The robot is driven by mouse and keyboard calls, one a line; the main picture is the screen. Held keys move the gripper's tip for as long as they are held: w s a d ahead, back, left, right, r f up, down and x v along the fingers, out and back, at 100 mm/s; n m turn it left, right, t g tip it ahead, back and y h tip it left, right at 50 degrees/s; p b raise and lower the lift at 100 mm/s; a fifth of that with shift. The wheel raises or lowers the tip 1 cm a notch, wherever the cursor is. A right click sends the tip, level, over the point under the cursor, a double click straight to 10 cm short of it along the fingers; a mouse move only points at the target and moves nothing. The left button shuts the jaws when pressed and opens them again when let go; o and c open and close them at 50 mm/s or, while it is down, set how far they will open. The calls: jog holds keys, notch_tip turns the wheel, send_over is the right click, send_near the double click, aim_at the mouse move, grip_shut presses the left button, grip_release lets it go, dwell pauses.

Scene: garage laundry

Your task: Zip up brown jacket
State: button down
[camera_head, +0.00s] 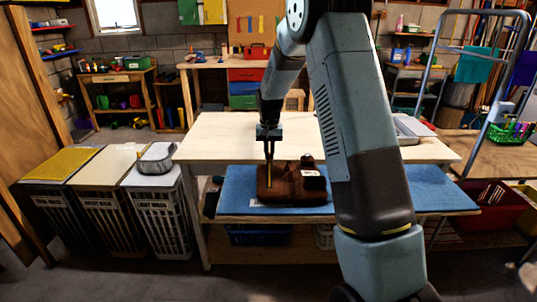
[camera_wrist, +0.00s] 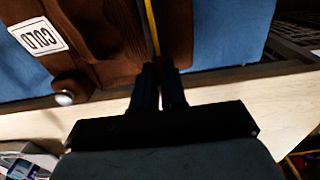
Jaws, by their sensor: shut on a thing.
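The brown jacket (camera_head: 285,189) lies on a blue surface at the front of the pale workbench; it also fills the upper part of the wrist view (camera_wrist: 105,45). A yellow line (camera_wrist: 152,28), seemingly the zip, runs along the jacket up to my fingertips. My gripper (camera_head: 269,157) points down over the jacket's far edge, left of its middle. In the wrist view its two fingers (camera_wrist: 160,72) are close together at the end of the yellow line. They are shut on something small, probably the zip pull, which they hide.
A dark item with a white face (camera_head: 312,173) sits at the jacket's right end. A metal tray (camera_head: 414,126) stands on the bench at right. Laundry baskets (camera_head: 160,220) stand at left.

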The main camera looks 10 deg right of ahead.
jog(key=c, duration=1.2)
grip_release()
jog(key=shift+o, duration=0.2)
notch_tip(320, 180, up, 14)
jog(key=shift+f, duration=0.2)
